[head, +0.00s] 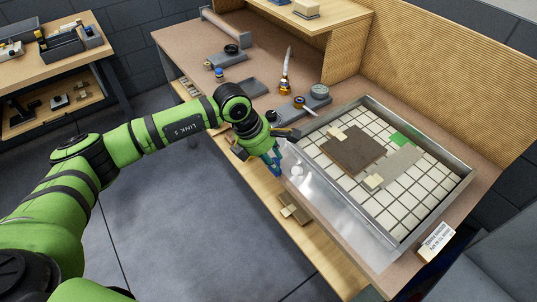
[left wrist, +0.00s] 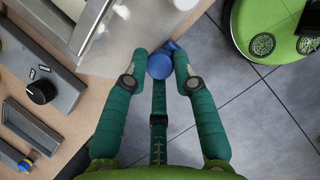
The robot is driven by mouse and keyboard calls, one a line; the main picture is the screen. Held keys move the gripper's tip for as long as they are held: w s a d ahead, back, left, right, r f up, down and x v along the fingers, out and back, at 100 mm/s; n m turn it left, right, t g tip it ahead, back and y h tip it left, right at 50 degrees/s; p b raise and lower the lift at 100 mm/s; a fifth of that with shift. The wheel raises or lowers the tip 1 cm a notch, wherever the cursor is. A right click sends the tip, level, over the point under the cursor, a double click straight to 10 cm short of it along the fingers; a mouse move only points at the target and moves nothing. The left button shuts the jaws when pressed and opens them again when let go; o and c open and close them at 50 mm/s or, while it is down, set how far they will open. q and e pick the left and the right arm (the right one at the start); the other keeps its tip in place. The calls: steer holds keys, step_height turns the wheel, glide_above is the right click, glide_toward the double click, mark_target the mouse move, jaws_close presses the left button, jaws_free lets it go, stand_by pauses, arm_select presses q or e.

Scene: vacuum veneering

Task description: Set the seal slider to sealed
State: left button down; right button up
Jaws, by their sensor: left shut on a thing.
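The clear film (head: 330,205) hangs over the tray's (head: 440,210) near edge. My right gripper shows in neither view.
A grey box with a black knob (left wrist: 41,90) is left of the gripper in the wrist view. Brown and grey sheets (head: 352,150) lie on the tiles. Open floor is at the front left.

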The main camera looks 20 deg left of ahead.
arm_select(q)
steer(key=shift+w+a, duration=0.2)
steer(key=c, duration=1)
jaws_free()
steer(key=shift+a+r, duration=0.1)
steer(key=shift+r, duration=0.15)
steer(key=v, duration=1.1)
steer(key=shift+s+a+r, duration=0.1)
steer(key=shift+s+r, duration=0.05)
steer(key=shift+r, duration=0.1)
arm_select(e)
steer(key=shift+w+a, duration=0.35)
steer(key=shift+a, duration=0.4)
